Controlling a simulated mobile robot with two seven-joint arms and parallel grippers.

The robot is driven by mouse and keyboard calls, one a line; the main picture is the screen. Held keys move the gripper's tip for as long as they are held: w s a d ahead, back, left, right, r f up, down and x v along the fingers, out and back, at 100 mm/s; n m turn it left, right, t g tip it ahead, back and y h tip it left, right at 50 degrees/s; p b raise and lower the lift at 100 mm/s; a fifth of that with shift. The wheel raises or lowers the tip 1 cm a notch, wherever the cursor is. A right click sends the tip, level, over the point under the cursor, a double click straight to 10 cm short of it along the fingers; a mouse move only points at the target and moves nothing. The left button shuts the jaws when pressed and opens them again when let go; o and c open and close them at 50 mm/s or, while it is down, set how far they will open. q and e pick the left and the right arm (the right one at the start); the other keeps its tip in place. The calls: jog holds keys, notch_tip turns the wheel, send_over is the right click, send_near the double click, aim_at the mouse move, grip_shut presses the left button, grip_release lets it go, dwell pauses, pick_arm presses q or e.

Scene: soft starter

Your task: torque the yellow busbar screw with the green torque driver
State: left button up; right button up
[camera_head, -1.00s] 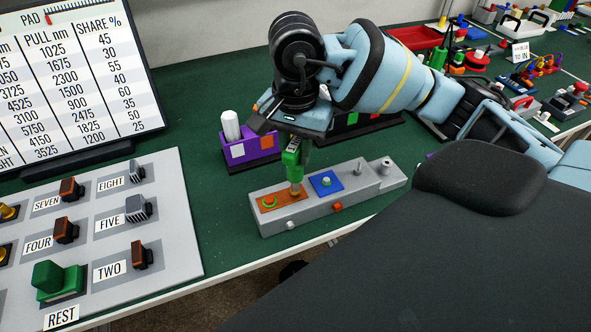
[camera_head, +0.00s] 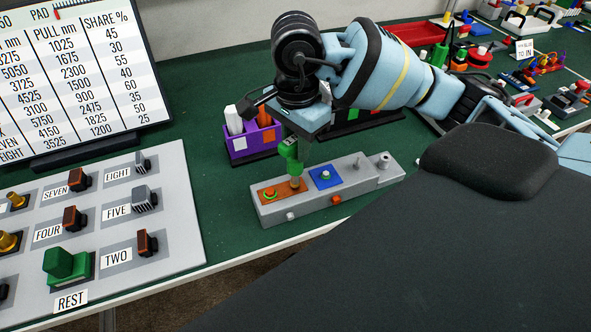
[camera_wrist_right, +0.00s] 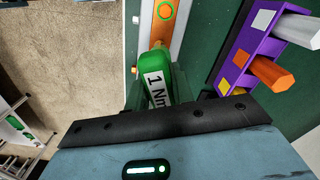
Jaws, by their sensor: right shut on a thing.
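My right gripper (camera_head: 290,140) is shut on the green torque driver (camera_head: 290,160), which stands upright with its tip down. In the right wrist view the driver (camera_wrist_right: 157,86) shows a "1 Nm" label between my fingers. Its brownish lower end (camera_head: 295,183) meets the copper-orange busbar plate (camera_head: 282,191) on the grey soft starter block (camera_head: 325,197). A green ring (camera_head: 269,195) lies on the same plate, left of the driver. It also shows in the wrist view (camera_wrist_right: 166,11). The yellow screw is not distinguishable; the driver's end may cover it. My left gripper is out of view.
A purple holder (camera_head: 251,144) with white and orange pieces stands behind the block. A blue square (camera_head: 325,178) and grey posts are on the block's right part. A grey board (camera_head: 180,225) with labelled parts lies left. Green table (camera_head: 225,205) shows between them.

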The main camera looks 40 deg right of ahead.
jog(key=n+b, duration=0.1)
jog(key=n, duration=0.2)
jog(key=shift+f+n+b, duration=0.15)
jog(key=shift+n+b, duration=0.15)
jog(key=shift+b, duration=0.05)
jog(key=shift+n, duration=0.5)
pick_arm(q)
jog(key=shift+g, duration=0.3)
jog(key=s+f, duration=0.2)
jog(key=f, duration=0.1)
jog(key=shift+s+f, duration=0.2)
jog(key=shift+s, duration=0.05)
pick_arm(e)
jog(key=shift+r, duration=0.2)
jog(key=shift+w+f+n+b, duration=0.1)
jog(key=shift+f+n+b, duration=0.1)
jog(key=shift+n+b, duration=0.95)
jog(key=shift+n, duration=0.65)
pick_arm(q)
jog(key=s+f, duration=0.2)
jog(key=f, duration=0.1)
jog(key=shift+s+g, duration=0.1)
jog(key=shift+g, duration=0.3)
pick_arm(e)
jog(key=shift+r+n, duration=0.15)
jog(key=shift+n, duration=0.35)
